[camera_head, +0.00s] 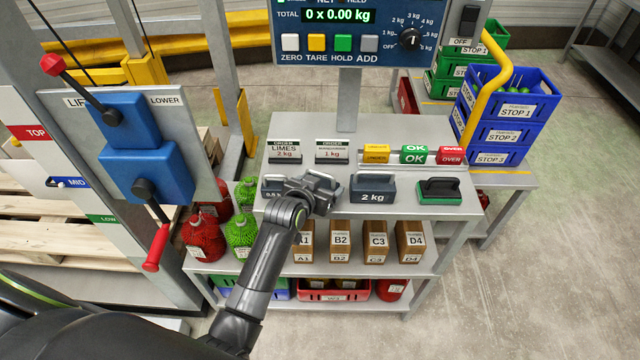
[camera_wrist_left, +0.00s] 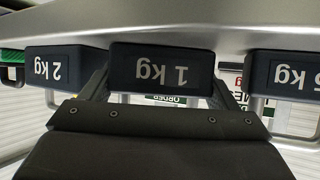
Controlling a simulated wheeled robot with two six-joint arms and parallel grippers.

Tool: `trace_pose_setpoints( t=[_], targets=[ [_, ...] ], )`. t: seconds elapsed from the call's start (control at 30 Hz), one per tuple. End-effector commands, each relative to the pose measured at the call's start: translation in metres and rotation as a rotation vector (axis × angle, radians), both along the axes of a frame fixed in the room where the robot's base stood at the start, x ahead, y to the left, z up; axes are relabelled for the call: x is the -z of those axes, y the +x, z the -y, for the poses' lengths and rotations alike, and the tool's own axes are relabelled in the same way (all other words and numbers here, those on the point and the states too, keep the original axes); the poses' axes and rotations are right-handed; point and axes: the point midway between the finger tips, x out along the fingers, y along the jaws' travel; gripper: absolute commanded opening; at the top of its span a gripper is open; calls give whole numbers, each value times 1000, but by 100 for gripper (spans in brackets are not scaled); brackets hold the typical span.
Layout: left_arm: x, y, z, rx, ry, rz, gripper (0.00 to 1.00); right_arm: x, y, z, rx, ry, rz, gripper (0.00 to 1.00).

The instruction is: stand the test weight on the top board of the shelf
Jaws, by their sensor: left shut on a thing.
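A dark grey 1 kg test weight (camera_wrist_left: 162,72) is between the fingers of my left gripper (camera_head: 318,193), which is shut on it. In the head view the gripper covers most of this weight. It is at the top board (camera_head: 400,165) of the shelf, in line with the other weights; I cannot tell whether it touches the board. A 2 kg weight (camera_head: 373,190) stands just to its right and shows in the wrist view (camera_wrist_left: 62,68). A 0.5 kg weight (camera_head: 272,187) stands just to its left, partly hidden. My right gripper is not in view.
A green-based block with a black handle (camera_head: 438,191) stands at the right of the top board. Order cards (camera_head: 285,151) and status blocks (camera_head: 414,154) stand behind. Boxes (camera_head: 375,240) fill the lower board. A lever panel (camera_head: 140,140) is at the left; blue crates (camera_head: 510,130) are at the right.

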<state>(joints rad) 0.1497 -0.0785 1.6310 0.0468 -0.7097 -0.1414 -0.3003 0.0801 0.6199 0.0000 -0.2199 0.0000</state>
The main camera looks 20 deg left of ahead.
Motion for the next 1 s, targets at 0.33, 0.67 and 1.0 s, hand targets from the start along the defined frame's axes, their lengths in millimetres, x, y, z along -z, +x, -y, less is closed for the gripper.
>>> trace_pose_setpoints(
  t=[0.33, 0.67, 1.0],
  targets=[
    [2, 0, 0, 0, 0, -1, 91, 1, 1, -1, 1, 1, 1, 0],
    [-9, -14, -2, 0, -1, 0, 91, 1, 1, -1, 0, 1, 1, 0],
    [-35, -62, -8, -2, -1, 1, 91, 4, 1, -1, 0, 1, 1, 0]
  ],
)
